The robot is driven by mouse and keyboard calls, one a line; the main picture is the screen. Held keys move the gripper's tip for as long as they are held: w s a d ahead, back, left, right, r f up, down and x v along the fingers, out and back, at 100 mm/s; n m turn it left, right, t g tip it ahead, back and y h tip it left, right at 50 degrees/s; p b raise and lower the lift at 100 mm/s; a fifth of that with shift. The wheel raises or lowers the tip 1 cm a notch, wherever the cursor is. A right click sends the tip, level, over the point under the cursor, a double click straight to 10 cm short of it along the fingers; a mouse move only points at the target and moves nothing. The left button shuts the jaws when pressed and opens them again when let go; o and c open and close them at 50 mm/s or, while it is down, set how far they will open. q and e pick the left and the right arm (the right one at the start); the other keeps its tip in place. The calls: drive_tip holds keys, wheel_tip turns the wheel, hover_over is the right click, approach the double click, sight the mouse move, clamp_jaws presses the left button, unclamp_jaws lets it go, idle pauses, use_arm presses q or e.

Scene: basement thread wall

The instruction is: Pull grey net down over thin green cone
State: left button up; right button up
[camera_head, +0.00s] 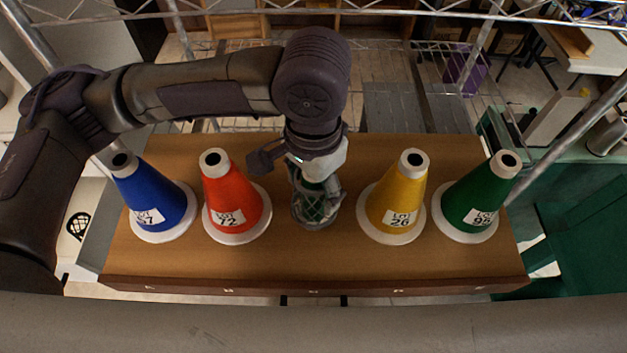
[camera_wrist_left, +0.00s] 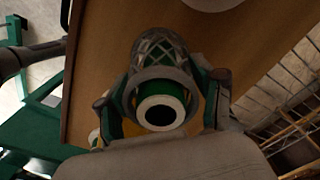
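The thin green cone (camera_wrist_left: 143,90) stands mid-board, its pale rim and dark top hole facing the left wrist camera. The grey net (camera_wrist_left: 160,50) is around the cone's lower part, with green showing through its mesh; in the head view the net (camera_head: 316,212) flares near the board. My left gripper (camera_head: 317,192) points down over the cone. In the left wrist view its fingers (camera_wrist_left: 165,88) straddle the cone and press on the net's thick grey collar from both sides. The cone's top is hidden by the gripper in the head view. My right gripper is not in view.
Blue (camera_head: 155,200), orange (camera_head: 232,200), yellow (camera_head: 398,200) and wide green (camera_head: 478,200) cones stand on the wooden board (camera_head: 290,262), two on each side of the net. The neighbouring orange and yellow cones leave modest gaps. A wire rack (camera_head: 240,45) is behind.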

use_arm(q)
drive_tip(key=o, duration=0.5)
drive_tip(key=shift+r, duration=0.1)
